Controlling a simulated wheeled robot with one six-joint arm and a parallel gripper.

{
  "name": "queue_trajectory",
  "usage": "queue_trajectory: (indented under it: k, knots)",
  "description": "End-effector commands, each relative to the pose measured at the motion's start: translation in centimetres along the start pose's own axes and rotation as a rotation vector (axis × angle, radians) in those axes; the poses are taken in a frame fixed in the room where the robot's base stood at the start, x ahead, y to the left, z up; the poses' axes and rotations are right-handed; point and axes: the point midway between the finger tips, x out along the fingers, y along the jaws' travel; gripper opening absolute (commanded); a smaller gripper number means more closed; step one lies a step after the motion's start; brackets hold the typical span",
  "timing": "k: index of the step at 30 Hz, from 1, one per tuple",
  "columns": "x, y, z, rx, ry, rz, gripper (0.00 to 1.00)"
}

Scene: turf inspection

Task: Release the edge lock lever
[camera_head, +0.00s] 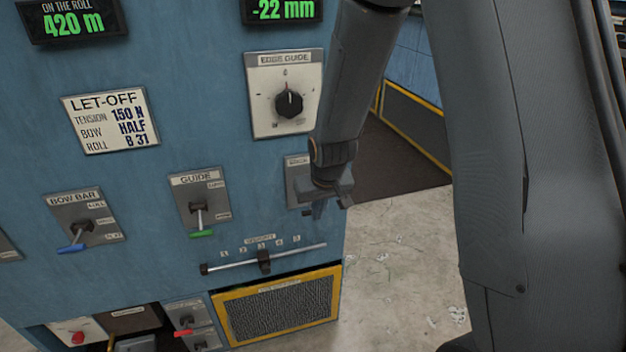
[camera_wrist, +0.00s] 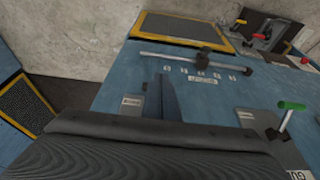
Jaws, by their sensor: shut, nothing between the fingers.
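A grey plate (camera_head: 297,188) with a partly covered label sits at the panel's right edge, below the edge guide dial; it seems to be the edge lock plate. Its lever cannot be made out behind my gripper. My gripper (camera_head: 318,208) is shut and empty, in front of this plate; whether it touches anything is unclear. In the wrist view my gripper (camera_wrist: 164,98) stands over the blue panel, with a small grey plate (camera_wrist: 132,107) just left of it. No lever handle is clear there.
The guide lever (camera_head: 201,233) with a green handle and the bow bar lever (camera_head: 70,248) with a blue handle are to the left. The edge guide dial (camera_head: 288,102) is above. A slider rail (camera_head: 263,261) runs below, over a yellow-framed grille (camera_head: 278,311). Floor is open to the right.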

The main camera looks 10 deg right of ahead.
Motion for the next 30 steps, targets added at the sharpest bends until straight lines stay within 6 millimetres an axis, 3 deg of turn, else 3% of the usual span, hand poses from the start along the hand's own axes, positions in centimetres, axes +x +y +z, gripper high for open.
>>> queue_trajectory:
  k: [12, 30]
  knots:
    - [2.1, -0.2, 0.6, -0.003, 0.000, -0.001, 0.00]
    - [2.3, -0.2, 0.6, -0.004, 0.000, -0.001, 0.00]
